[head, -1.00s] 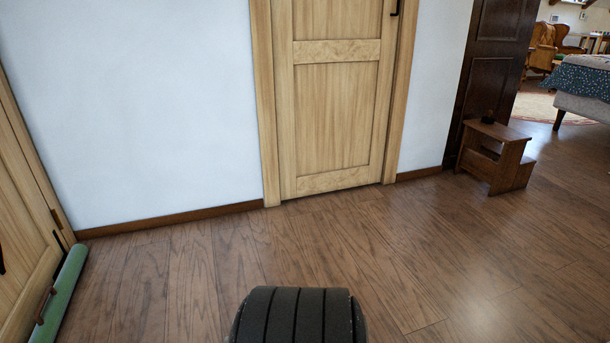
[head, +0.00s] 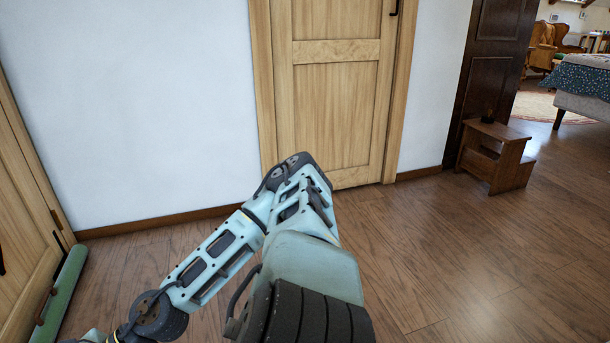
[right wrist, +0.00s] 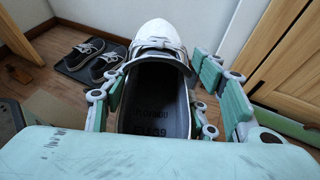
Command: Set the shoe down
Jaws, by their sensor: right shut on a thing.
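In the right wrist view, a white shoe (right wrist: 158,32) with a dark insole sits between the fingers of my right gripper (right wrist: 160,78), its toe pointing away from the camera. The green pads press along both sides of the shoe, so the gripper is shut on it. The underside of the shoe is hidden, and I cannot tell whether it touches the floor. In the head view my arm bends down toward the lower left, and the gripper and shoe are outside the frame. My left gripper is not in view.
In the right wrist view, a pair of dark shoes (right wrist: 95,58) rests on a dark mat (right wrist: 68,66) by the wall. In the head view, a long green object (head: 64,285) lies along the left wooden door. A wooden step stool (head: 495,157) stands right; the middle floor is open.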

